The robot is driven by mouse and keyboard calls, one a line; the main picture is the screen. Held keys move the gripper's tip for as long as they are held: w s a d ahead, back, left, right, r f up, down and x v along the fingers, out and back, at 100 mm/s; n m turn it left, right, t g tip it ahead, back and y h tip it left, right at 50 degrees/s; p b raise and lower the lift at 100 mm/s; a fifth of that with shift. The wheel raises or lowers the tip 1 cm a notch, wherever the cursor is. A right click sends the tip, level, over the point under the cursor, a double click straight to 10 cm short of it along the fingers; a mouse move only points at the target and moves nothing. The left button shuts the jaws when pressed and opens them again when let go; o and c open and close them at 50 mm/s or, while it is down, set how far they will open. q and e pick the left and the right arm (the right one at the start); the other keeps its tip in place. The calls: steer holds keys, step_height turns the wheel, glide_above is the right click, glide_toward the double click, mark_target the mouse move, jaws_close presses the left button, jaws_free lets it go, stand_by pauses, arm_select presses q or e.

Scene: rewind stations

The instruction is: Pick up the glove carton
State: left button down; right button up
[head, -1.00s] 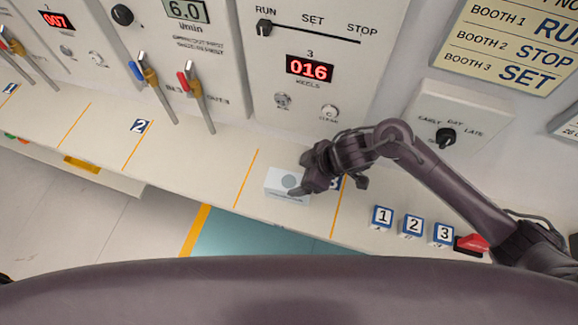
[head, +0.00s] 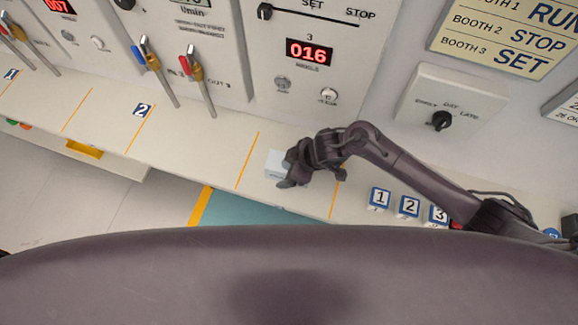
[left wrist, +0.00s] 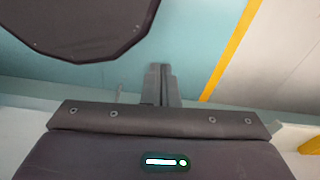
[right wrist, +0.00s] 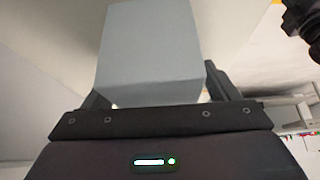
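The glove carton (head: 277,164), a small pale box, sits on the counter in front of the third station. My right gripper (head: 284,174) is at it and hides its right part in the head view. In the right wrist view the carton (right wrist: 150,55) fills the space between the spread fingers (right wrist: 158,92). A small gap shows by the right finger; I see no clear grip on both sides. My left gripper (left wrist: 162,85) is shut and empty, over the teal floor; it is not visible in the head view.
Numbered blocks 1 (head: 379,198), 2 (head: 407,206) and 3 (head: 438,215) stand on the counter (head: 200,150) under my right arm. The station panel with the 016 display (head: 309,52) rises behind. Valve levers (head: 190,75) stick out at left. The counter left of the carton is clear.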

steer(key=c, duration=1.1)
arm_select(q)
steer(key=shift+s, duration=0.65)
arm_select(e)
steer(key=shift+r, duration=0.1)
